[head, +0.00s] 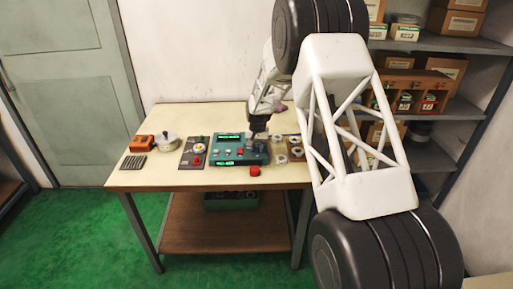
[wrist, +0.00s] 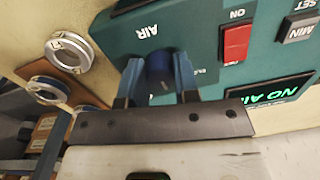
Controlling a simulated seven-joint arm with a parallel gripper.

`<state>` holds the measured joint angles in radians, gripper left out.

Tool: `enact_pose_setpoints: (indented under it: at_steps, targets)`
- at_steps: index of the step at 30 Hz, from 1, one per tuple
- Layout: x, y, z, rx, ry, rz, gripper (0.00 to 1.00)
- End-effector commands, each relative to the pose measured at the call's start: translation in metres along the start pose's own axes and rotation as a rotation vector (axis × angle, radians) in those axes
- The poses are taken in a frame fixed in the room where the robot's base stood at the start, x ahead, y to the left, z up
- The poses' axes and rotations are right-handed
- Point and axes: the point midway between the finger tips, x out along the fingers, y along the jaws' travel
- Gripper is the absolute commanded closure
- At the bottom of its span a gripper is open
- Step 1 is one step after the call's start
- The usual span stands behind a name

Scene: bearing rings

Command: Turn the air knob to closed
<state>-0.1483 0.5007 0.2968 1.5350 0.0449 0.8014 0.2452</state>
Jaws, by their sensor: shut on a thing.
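The air knob (wrist: 160,70) is a dark blue round knob on the teal control box, below the upside-down "AIR" label in the wrist view. My gripper (wrist: 158,76) has one blue finger on each side of the knob and is shut on it. In the head view my gripper (head: 257,130) is over the right part of the teal control box (head: 226,153), and it hides the knob there. The knob's pointer mark is too small to read clearly.
A red ON switch (wrist: 236,42) and a grey SET MIN button (wrist: 300,27) sit beside the knob. Metal bearing rings (wrist: 70,52) lie beside the box. A red object (head: 254,170) stands at the table's front.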

Motion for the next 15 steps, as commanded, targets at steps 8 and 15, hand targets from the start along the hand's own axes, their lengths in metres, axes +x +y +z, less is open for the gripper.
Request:
enact_pose_setpoints:
  at_steps: [8,15]
  targets:
    - [-0.0009,0.0001,-0.0012,-0.262,-0.006,0.0,0.95]
    - [-0.0007,0.0001,-0.0015,-0.479,-0.013,0.0,0.95]
